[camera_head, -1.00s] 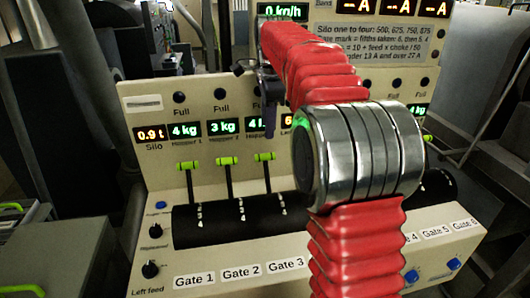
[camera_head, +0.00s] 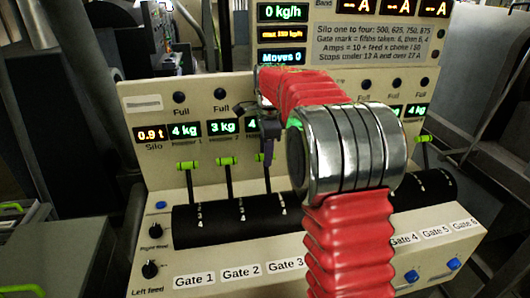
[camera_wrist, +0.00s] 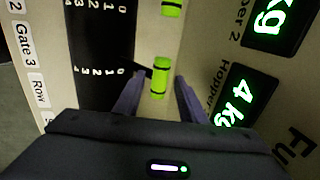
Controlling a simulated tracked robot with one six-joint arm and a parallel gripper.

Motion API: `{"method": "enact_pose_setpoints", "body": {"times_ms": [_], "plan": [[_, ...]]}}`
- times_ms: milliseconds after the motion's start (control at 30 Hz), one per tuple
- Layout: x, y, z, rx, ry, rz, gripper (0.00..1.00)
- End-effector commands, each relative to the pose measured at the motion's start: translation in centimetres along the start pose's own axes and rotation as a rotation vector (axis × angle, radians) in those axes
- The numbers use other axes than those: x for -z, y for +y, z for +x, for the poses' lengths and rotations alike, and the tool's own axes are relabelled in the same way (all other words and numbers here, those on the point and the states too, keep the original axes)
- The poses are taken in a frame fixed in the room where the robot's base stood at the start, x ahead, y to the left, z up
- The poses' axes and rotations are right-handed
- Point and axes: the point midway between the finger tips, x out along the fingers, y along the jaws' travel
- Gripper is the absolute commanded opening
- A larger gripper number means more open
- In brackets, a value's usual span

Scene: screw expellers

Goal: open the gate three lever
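The gate three lever has a green handle, which lies between the two fingertips of my gripper in the wrist view (camera_wrist: 158,78). Its dark stem runs to the slotted black drum (camera_wrist: 100,50) with marks 0 to 4, near the mark 0 end. My gripper (camera_wrist: 157,88) is open, with a small gap visible on each side of the handle. In the head view, my gripper (camera_head: 267,150) is over the gate three handle and mostly hides it. The "Gate 3" label (camera_head: 286,265) is on the panel front below.
The gate two lever (camera_head: 228,161) and gate one lever (camera_head: 188,165) stand close by on the left. A green handle (camera_head: 423,139) shows at the right; my arm hides the levers between. Blue buttons and black knobs line the panel front.

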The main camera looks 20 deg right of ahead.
Motion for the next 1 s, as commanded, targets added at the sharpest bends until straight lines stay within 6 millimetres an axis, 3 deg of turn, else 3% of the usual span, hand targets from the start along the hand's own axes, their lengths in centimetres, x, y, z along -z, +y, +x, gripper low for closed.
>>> {"method": "enact_pose_setpoints", "body": {"times_ms": [167, 667, 1000], "plan": [[-0.01, 0.01, -0.02, 0.0, 0.0, 0.0, 0.36], [-0.02, -0.21, -0.09, 0.007, 0.0, 0.0, 0.01], [-0.28, -0.24, -0.17, 0.009, -0.001, -0.002, 0.0]]}}
